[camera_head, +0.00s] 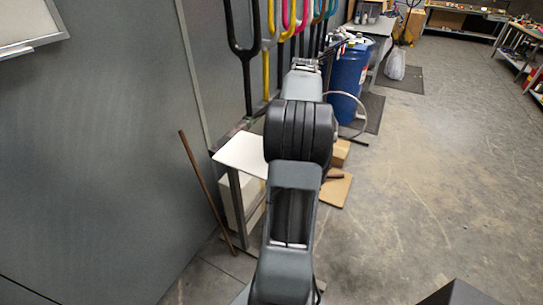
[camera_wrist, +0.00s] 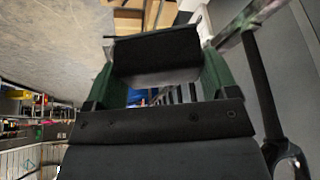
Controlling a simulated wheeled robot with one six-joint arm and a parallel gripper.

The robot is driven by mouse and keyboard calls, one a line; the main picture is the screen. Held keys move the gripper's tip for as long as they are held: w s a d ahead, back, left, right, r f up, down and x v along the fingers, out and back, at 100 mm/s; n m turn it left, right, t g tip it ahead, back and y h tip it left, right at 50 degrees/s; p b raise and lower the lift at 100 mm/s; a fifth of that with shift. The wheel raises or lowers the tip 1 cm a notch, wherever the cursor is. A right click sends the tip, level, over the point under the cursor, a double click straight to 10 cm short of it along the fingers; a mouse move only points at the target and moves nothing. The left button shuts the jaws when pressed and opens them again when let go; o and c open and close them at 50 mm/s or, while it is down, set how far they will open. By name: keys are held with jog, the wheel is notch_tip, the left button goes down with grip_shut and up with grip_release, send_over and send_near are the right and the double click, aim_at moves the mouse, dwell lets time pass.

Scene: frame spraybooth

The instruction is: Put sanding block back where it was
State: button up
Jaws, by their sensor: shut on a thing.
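My gripper (camera_wrist: 160,72) shows in the wrist view with its two green fingers on either side of a dark block. The block, which I take to be the sanding block (camera_wrist: 155,52), has a black face and a greyer lower side. My gripper is shut on it and holds it between the fingertips. In the head view my arm stretches away from me, and its links hide the fingers and the block. A small white-topped table (camera_head: 238,152) stands left of my arm in the head view; part of its top is hidden behind my arm.
Coloured bicycle forks (camera_head: 245,50) hang along the grey wall panel (camera_head: 110,140). A brown stick (camera_head: 205,190) leans by the white table. A blue barrel (camera_head: 348,80) stands beyond my arm. Cardboard (camera_head: 336,190) lies on the floor. The concrete floor (camera_head: 440,170) at right is clear.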

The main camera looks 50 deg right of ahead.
jog(key=shift+s+d+r, duration=0.1)
jog(key=shift+s+r, duration=0.25)
jog(key=shift+s, duration=0.85)
jog(key=shift+g, duration=0.3)
jog(key=w+a+f, duration=0.1)
jog(key=a+f, duration=0.1)
jog(key=a, duration=0.1)
jog(key=w+a+f+p, duration=0.1)
jog(key=w+a+f, duration=0.1)
jog(key=a+f, duration=0.1)
jog(key=w+a+f+p, duration=0.1)
jog(key=w+a+f, duration=0.1)
jog(key=a, duration=0.2)
jog(key=shift+a+f, duration=0.25)
jog(key=shift+a, duration=0.1)
jog(key=shift+w+a+f+p, duration=0.35)
jog(key=shift+a+f, duration=0.1)
jog(key=shift+f, duration=0.2)
jog(key=f, duration=0.3)
jog(key=shift+w+a, duration=0.1)
jog(key=shift+a, duration=0.25)
jog(key=shift+f, duration=0.45)
jog(key=o, duration=0.7)
jog(key=shift+o, duration=0.2)
